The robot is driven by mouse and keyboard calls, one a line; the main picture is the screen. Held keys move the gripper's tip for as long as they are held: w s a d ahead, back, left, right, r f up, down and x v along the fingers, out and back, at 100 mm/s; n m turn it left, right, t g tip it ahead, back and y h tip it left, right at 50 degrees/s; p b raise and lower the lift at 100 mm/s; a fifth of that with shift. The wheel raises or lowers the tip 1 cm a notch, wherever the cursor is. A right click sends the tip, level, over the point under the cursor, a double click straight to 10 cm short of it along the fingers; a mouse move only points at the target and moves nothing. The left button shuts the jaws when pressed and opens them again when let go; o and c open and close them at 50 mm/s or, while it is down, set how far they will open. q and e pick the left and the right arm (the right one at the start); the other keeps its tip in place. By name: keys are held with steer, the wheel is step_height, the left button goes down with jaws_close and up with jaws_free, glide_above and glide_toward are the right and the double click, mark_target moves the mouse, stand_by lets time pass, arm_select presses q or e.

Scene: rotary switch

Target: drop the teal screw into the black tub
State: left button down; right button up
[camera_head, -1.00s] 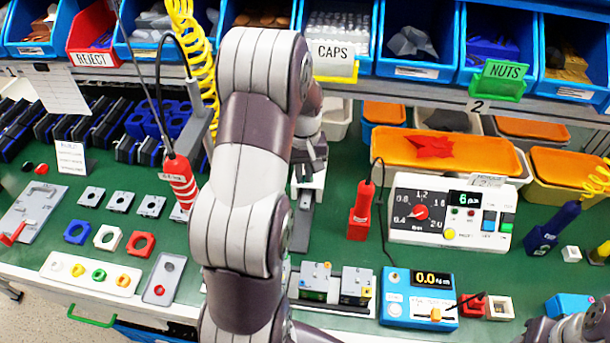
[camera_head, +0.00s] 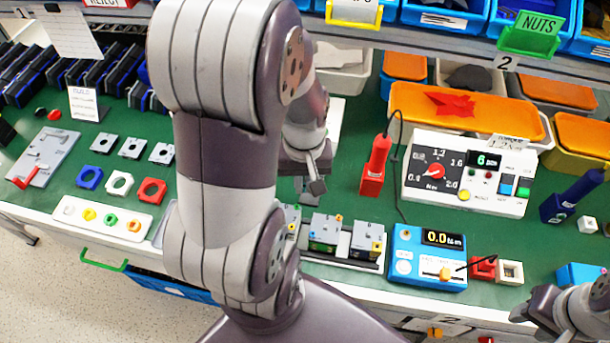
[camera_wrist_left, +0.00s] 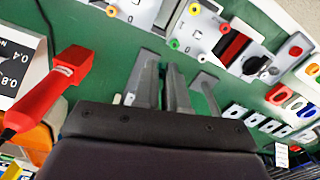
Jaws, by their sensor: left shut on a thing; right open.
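My left gripper (camera_head: 316,178) hangs over the green bench behind the grey switch boxes, partly hidden by my own arm. In the left wrist view its grey fingers (camera_wrist_left: 177,88) are close together over the green top. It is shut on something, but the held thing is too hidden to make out. I cannot pick out the teal screw in either view. I cannot make out a black tub either. My right gripper (camera_head: 530,310) is at the lower right edge, open, above the bench's front edge.
A red tool (camera_head: 375,166) stands right of my left gripper, beside the white meter (camera_head: 470,172). A blue meter box (camera_head: 428,258) and grey switch boxes (camera_head: 340,237) sit near the front edge. An orange-topped bin (camera_head: 465,110) is behind.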

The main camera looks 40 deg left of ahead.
mark_target(305, 185)
arm_select(q)
steer(key=shift+r, duration=0.15)
steer(key=shift+r+p, duration=1.45)
steer(key=shift+p, duration=0.35)
steer(key=shift+f, duration=0.1)
steer(key=shift+w, duration=0.1)
